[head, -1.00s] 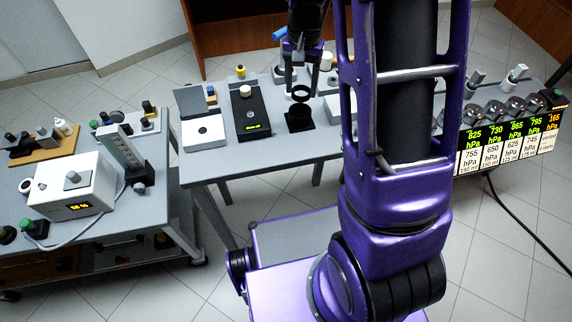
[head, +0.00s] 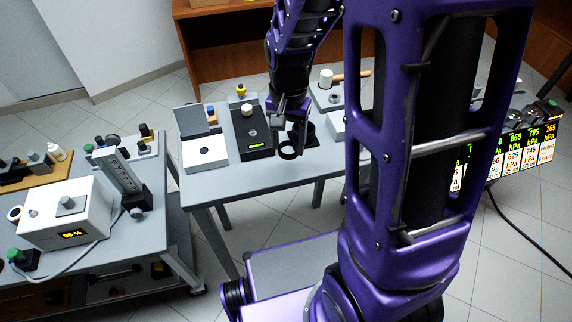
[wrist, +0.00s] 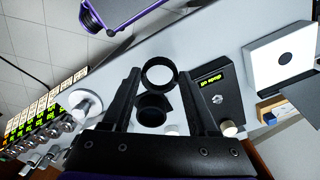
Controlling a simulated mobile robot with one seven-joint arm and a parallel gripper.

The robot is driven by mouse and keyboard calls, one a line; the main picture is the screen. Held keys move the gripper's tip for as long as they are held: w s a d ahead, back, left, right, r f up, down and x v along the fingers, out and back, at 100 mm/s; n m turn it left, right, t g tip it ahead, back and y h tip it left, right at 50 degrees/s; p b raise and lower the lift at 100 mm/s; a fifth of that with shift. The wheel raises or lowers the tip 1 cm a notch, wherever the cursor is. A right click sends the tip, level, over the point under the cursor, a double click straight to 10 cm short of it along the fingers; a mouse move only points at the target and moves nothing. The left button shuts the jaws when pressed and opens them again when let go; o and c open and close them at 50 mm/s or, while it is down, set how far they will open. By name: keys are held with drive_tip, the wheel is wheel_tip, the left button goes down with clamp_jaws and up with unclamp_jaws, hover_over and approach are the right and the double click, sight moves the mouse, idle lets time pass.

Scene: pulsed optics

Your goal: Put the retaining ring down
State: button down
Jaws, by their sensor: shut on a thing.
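The retaining ring (head: 288,151) is a thin black ring. My gripper (head: 290,146) is shut on it, pointing down over the front part of the grey table (head: 232,180). In the wrist view the ring (wrist: 147,75) sits between the two fingertips (wrist: 159,74), and pale tabletop shows through its opening. I cannot tell whether the ring touches the table or is slightly above it. A black round holder on a square base (head: 310,131) stands just behind the ring, partly hidden by my gripper. It also shows below the ring in the wrist view (wrist: 153,117).
A black box with a green display (head: 252,140) stands close left of the ring. Further left is a white box with a dark round spot (head: 205,152). A grey-based device with a white knob (head: 327,80) stands behind. Bare tabletop lies in front of the ring.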

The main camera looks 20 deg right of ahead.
sight(288, 170)
drive_tip(key=shift+f+b, duration=0.65)
drive_tip(key=shift+f, duration=2.5)
drive_tip(key=shift+f, duration=0.15)
drive_tip(key=shift+c, duration=0.8)
unclamp_jaws()
wheel_tip(288, 170, up, 12)
drive_tip(key=p, duration=0.2)
drive_tip(key=shift+r+p, duration=0.2)
drive_tip(key=shift+p, duration=0.2)
